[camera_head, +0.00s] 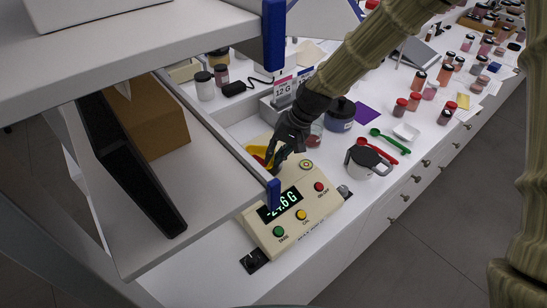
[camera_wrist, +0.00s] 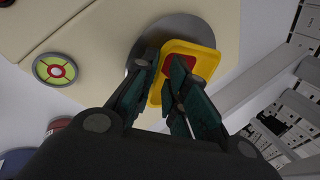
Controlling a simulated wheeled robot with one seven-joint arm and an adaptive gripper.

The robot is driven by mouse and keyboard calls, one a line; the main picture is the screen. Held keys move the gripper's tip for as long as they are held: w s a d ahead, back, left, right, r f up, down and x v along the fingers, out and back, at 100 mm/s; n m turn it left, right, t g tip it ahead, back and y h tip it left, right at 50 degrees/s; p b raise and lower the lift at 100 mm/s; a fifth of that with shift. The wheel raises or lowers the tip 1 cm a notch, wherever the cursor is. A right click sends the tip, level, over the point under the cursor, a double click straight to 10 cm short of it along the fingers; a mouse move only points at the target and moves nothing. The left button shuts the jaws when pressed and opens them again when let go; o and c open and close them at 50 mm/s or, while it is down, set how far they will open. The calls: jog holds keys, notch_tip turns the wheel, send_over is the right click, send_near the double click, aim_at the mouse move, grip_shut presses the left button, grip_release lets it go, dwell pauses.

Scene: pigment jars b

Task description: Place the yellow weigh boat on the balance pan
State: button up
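The yellow weigh boat (camera_wrist: 207,62) holds red material and lies over the round grey balance pan (camera_wrist: 184,24) in the wrist view. In the head view the boat (camera_head: 259,152) is partly hidden by my gripper (camera_head: 276,160). The cream balance (camera_head: 262,236) shows a display reading about -24.6 G. My gripper (camera_wrist: 163,68) has its fingers apart, one at the boat's near left edge and the other over its inside, with the boat's edge between them. I cannot tell whether the boat rests fully on the pan.
A white shelf (camera_head: 185,185) with a cardboard box (camera_head: 150,118) stands close left of the balance. Several pigment jars fill the far bench.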

jog(key=b+v, duration=0.3)
jog(key=v, duration=0.7)
jog(key=shift+r, duration=0.45)
